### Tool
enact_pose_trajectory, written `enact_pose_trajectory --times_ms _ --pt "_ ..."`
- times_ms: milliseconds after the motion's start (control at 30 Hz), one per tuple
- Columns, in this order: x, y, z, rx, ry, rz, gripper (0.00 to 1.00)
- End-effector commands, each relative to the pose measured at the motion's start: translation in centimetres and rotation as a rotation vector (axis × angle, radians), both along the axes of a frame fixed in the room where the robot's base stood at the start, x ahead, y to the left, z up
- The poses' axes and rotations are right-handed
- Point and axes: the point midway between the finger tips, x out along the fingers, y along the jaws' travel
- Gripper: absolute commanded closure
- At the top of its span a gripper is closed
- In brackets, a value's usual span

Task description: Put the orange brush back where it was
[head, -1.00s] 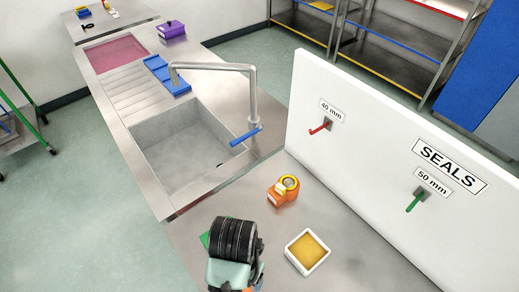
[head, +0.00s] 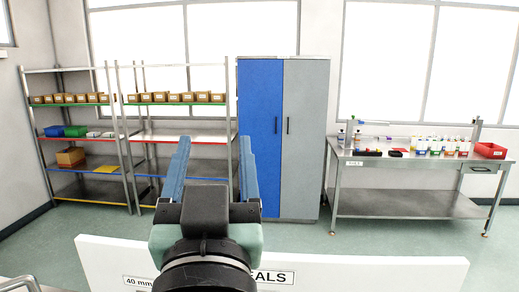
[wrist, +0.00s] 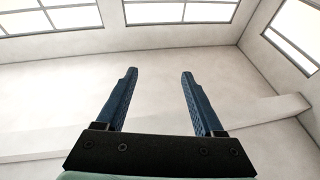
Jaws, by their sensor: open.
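I cannot make out the orange brush in either current view. My gripper (head: 213,142) is raised in the middle of the head view, above the white SEALS panel (head: 400,272), with its two blue fingers pointing up and apart. In the wrist view my gripper (wrist: 159,73) is open, with nothing between the fingers. Only bare wall and windows show behind it there. My arm covers part of the panel's lettering, and the panel hides the worktop behind it.
Two racks (head: 130,137) with boxes stand at the back left. A blue and grey cabinet (head: 305,130) stands in the middle. A steel bench (head: 410,160) at the right carries bottles and a red bin (head: 490,150). Green floor (head: 345,235) lies open between.

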Motion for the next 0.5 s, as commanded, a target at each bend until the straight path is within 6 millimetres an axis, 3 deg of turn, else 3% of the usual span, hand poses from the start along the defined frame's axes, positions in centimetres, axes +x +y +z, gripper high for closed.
enact_pose_trajectory --times_ms 33,100,200,300,500 --pt "-1.7 -1.9 3.6 -0.002 -0.121 -0.043 0.30" --pt "-4.0 -3.6 7.1 -0.008 -0.252 -0.086 0.30" --pt "-6.7 -5.1 10.3 -0.017 -0.383 -0.131 0.30" --pt "-8.1 -5.7 11.8 -0.023 -0.445 -0.153 0.30" --pt "-8.4 -5.8 12.0 -0.024 -0.459 -0.157 0.30"
